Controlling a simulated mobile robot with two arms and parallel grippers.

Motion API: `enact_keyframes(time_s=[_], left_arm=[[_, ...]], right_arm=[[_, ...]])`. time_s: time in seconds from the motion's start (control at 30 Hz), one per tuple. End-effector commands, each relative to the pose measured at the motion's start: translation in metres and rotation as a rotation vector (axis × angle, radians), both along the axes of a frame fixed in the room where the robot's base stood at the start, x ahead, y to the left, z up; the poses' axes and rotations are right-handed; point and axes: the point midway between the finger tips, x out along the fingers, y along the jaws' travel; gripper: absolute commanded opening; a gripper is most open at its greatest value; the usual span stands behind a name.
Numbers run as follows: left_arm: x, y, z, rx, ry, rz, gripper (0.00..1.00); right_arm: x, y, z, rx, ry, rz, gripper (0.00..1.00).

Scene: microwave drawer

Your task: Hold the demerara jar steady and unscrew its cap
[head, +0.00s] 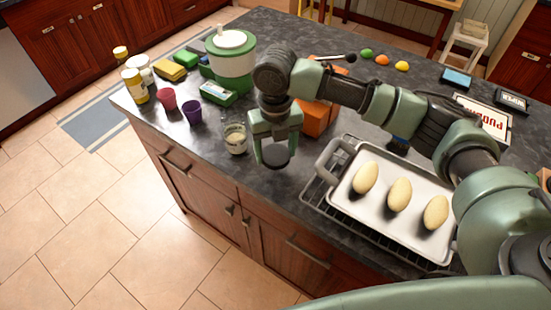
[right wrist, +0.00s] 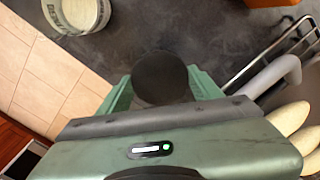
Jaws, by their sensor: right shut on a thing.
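The jar (head: 236,139), glass with a pale label, stands upright on the dark counter near its front edge. No dark cap sits on it; its pale rim also shows at the upper left of the right wrist view (right wrist: 78,14). My right gripper (head: 276,148) is just right of the jar and apart from it. It is shut on a round black cap (right wrist: 160,77), held between the fingers; the cap also shows in the head view (head: 276,157). The jar's lettering is too small to read. My left gripper is not in view.
A white tray (head: 347,208) with three pale oval loaves lies on a wire rack at the right. Pink (head: 167,99) and purple (head: 192,112) cups stand left of the jar. A green-and-white container (head: 232,62) and an orange box (head: 316,118) stand behind.

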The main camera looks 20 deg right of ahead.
Motion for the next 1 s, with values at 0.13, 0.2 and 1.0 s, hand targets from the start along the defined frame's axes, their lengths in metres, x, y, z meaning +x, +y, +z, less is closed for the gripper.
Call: enact_keyframes(time_s=[0.13, 0.2, 1.0], left_arm=[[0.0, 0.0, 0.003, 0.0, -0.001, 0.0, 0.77], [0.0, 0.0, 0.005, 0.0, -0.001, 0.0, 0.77], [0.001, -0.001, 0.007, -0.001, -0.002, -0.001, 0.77]], right_arm=[[-0.001, 0.0, -0.011, -0.001, 0.002, 0.001, 0.16], [-0.001, 0.0, -0.022, -0.001, 0.004, 0.001, 0.16], [0.0, 0.0, -0.047, 0.0, -0.001, 0.001, 0.86]])
